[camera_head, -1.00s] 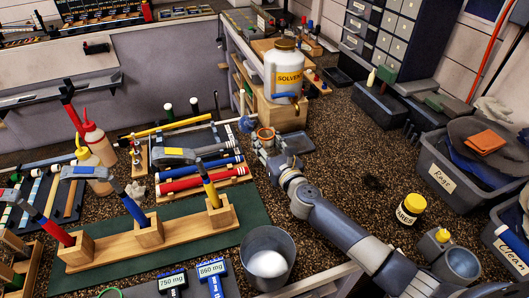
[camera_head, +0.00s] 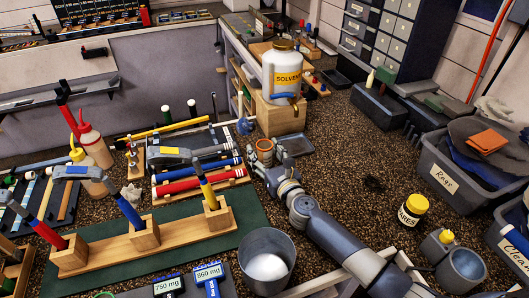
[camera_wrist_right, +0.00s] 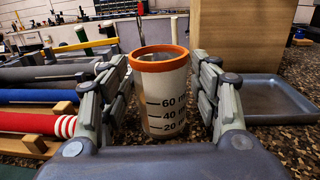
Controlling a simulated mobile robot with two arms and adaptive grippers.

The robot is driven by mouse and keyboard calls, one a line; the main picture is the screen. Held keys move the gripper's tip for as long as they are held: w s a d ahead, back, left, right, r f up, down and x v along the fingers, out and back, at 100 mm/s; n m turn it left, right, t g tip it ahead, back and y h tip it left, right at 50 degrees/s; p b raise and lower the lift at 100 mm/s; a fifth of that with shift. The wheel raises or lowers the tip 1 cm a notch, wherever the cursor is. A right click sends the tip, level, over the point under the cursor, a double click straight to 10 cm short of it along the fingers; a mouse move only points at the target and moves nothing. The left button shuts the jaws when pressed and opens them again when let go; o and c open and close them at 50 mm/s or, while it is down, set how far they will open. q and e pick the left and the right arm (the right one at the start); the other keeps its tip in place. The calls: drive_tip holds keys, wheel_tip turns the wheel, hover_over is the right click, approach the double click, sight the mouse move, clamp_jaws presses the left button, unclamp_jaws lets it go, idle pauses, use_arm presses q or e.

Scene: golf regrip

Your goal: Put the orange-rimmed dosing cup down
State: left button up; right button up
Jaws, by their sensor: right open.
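The white dosing cup with the orange rim (camera_head: 264,145) stands upright on the dark speckled bench top, in front of the wooden block. In the right wrist view the cup (camera_wrist_right: 163,98) shows its volume marks and stands between the two fingers. My right gripper (camera_head: 262,158) is open around the cup, and a narrow gap shows on each side of it in the wrist view. The cup's lower part is partly hidden by the gripper in the head view. My left gripper is in neither view.
A small grey tray (camera_head: 297,144) lies close to the right of the cup. The solvent jar (camera_head: 283,72) stands on the wooden block (camera_head: 279,117) behind. A rack of coloured grips (camera_head: 195,183) is to the left.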

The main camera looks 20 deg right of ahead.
drive_tip(key=shift+r, duration=0.25)
drive_tip(key=s, duration=0.4)
drive_tip(key=s+d, duration=0.1)
drive_tip(key=s, duration=0.7)
drive_tip(key=shift+d+f+b, duration=0.1)
drive_tip(key=shift+d+b, duration=0.1)
drive_tip(key=shift+b, duration=0.2)
